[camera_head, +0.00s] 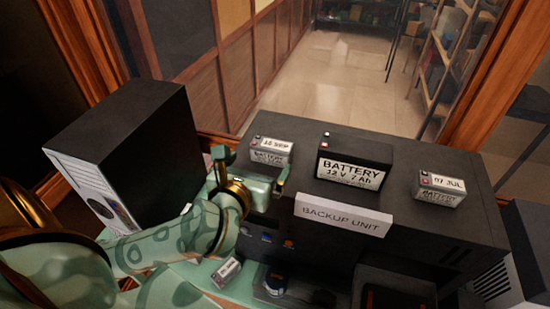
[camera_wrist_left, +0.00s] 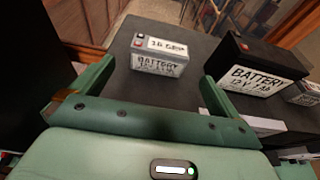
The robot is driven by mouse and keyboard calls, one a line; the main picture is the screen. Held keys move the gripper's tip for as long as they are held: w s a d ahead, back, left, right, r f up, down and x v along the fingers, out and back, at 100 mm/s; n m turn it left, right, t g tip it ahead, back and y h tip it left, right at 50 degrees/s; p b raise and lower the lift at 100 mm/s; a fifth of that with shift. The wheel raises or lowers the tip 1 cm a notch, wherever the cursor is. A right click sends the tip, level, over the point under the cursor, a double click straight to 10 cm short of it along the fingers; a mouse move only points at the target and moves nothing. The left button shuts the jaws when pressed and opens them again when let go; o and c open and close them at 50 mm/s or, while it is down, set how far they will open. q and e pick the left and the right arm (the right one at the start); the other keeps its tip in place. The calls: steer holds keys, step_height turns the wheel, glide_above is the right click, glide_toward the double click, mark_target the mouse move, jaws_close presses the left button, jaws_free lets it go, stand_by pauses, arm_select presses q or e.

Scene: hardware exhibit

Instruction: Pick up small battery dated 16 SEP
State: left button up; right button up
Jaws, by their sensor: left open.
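The small grey battery (camera_head: 270,152) with a white date label, reading about "16 SEP", stands on the left part of the black cabinet top (camera_head: 310,140). The first digits are blurred. It also shows in the left wrist view (camera_wrist_left: 158,62), upright, with a red terminal at its left. My left gripper (camera_head: 252,168) is open and empty, in front of this battery at the cabinet's left front. In the wrist view its two fingers (camera_wrist_left: 157,82) point toward the battery, one to each side, apart from it. My right gripper is not in view.
A large black battery (camera_head: 355,163) stands right of the small one, and another small battery (camera_head: 440,189) marked "07 JUL" is farther right. A "BACKUP UNIT" sign (camera_head: 343,214) is at the front edge. A black computer case (camera_head: 125,150) stands left of my arm.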

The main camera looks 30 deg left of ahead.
mark_target(274, 142)
arm_select(q)
steer(key=b+x, duration=0.2)
steer(key=x, duration=0.2)
steer(key=shift+w+f, duration=0.15)
steer(key=shift+f, duration=0.05)
steer(key=shift+w+p, duration=0.4)
steer(key=shift+w, duration=0.3)
steer(key=p+x, duration=0.1)
steer(key=x, duration=0.5)
steer(key=shift+w+a, duration=0.1)
steer(key=shift+w, duration=0.1)
steer(key=shift+s+r, duration=0.1)
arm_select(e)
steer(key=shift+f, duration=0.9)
arm_select(q)
steer(key=c, duration=1.2)
steer(key=shift+r, duration=0.1)
